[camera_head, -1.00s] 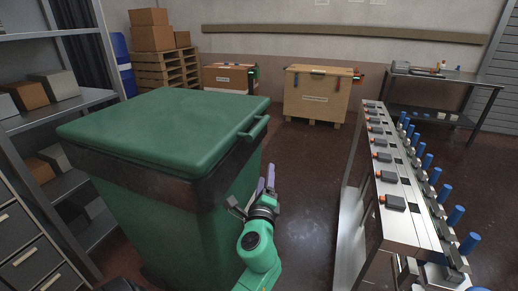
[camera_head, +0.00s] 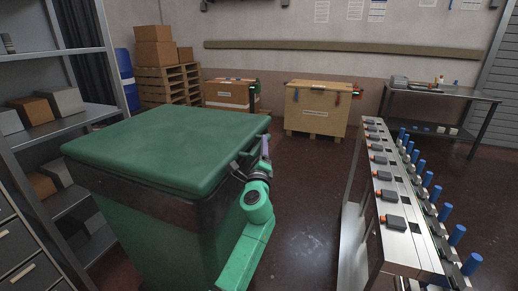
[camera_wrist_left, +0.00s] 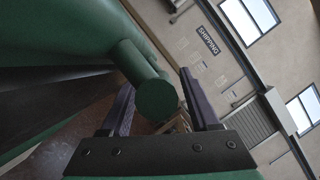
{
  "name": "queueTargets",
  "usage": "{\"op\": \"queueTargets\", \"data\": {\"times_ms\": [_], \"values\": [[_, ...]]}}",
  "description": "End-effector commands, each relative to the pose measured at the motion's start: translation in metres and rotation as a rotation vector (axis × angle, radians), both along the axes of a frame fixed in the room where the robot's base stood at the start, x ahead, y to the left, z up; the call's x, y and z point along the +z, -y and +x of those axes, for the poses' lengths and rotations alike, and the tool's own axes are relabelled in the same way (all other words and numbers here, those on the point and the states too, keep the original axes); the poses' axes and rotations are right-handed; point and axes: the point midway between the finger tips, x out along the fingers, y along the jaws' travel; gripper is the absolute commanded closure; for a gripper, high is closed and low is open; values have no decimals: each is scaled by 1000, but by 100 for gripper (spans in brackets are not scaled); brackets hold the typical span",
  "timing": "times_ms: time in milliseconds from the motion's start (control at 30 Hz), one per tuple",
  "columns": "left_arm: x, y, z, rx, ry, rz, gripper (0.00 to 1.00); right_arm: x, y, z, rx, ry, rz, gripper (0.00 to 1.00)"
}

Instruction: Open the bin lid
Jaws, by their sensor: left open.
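The green bin (camera_head: 165,235) stands at the left front with its flat green lid (camera_head: 160,145) shut. The lid's handle (camera_wrist_left: 155,92) is a green bar with a round end in the left wrist view. My left gripper (camera_head: 264,150) is raised at the lid's right edge, beside the handle. In the left wrist view the two fingers of my left gripper (camera_wrist_left: 160,100) are apart, with the end of the handle showing between them. I cannot tell whether the fingers touch it. In the head view my arm and gripper hide most of the handle. My right gripper is not in view.
A long metal bench (camera_head: 395,228) with several devices and blue cylinders stands on the right. Grey shelves (camera_head: 75,120) stand close on the left. Wooden crates (camera_head: 318,107) and a pallet stack (camera_head: 165,84) are at the back. Floor (camera_head: 310,190) is clear between bin and bench.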

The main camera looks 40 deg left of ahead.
Motion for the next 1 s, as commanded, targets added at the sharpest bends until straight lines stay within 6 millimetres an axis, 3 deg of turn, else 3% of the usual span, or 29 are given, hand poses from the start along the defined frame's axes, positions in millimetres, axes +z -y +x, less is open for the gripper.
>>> {"op": "queueTargets", "data": {"times_ms": [133, 200, 300, 1000], "values": [[0, 0, 0, 0, 0, 0, 42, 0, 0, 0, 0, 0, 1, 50], [0, 0, 0, 0, 0, 0, 69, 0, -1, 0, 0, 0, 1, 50], [0, 0, 0, 0, 0, 0, 100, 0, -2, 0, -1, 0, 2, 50], [-1, 1, -1, -1, -1, -2, 100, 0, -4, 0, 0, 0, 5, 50]]}}
